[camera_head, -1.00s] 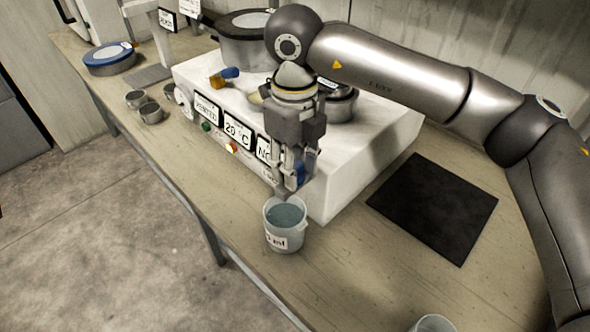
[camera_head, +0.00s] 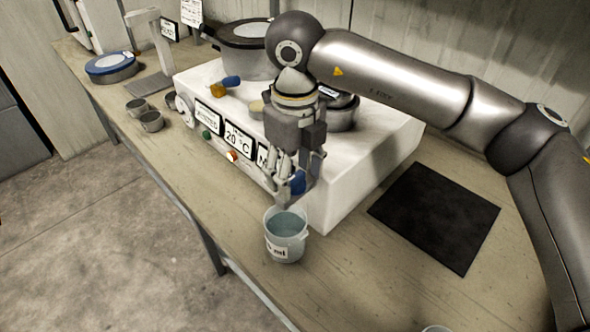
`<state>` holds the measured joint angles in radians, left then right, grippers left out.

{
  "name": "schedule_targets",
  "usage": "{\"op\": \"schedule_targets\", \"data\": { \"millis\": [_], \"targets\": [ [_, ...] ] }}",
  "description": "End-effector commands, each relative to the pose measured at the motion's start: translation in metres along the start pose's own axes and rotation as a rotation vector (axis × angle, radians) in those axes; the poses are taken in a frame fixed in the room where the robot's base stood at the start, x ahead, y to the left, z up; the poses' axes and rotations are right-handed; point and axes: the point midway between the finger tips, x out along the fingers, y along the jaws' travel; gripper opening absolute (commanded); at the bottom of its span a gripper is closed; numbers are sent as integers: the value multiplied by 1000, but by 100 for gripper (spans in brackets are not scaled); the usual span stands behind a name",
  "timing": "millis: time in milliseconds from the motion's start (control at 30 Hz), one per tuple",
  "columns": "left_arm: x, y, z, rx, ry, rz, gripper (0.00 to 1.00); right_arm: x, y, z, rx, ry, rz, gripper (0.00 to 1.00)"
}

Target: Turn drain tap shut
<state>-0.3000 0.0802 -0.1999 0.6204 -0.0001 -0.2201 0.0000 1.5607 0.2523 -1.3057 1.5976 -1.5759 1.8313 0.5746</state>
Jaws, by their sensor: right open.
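A blue tap handle (camera_head: 298,181) shows at the front right of the white bath housing, just above a clear beaker. The tap body is mostly hidden behind my right gripper (camera_head: 285,188). The right gripper points down, open, with its fingers beside the blue handle. I cannot tell whether they touch it. The beaker (camera_head: 286,238) stands upright below, holds pale liquid and bears a label. A second valve with a blue handle (camera_head: 231,81) and a brass body lies on top of the white housing (camera_head: 345,195). My left gripper is not in view.
Label plates and small buttons line the housing's front. A lidded pot (camera_head: 245,60) and a smaller dark pot (camera_head: 343,115) are on or behind it. Two metal cups (camera_head: 151,122) stand at left. A black mat (camera_head: 435,217) lies on clear bench at right.

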Motion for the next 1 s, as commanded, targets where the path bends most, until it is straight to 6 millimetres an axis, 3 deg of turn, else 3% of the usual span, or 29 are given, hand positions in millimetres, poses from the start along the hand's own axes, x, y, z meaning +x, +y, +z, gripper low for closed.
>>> {"op": "schedule_targets", "data": {
  "millis": [267,700,1000],
  "targets": [
    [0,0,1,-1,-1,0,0,-9,0,0,-1,-1,-1,57],
    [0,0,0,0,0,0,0,-95,0,1,-1,-2,-1,57],
    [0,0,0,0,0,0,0,-119,0,0,0,1,0,57]
  ]
}}
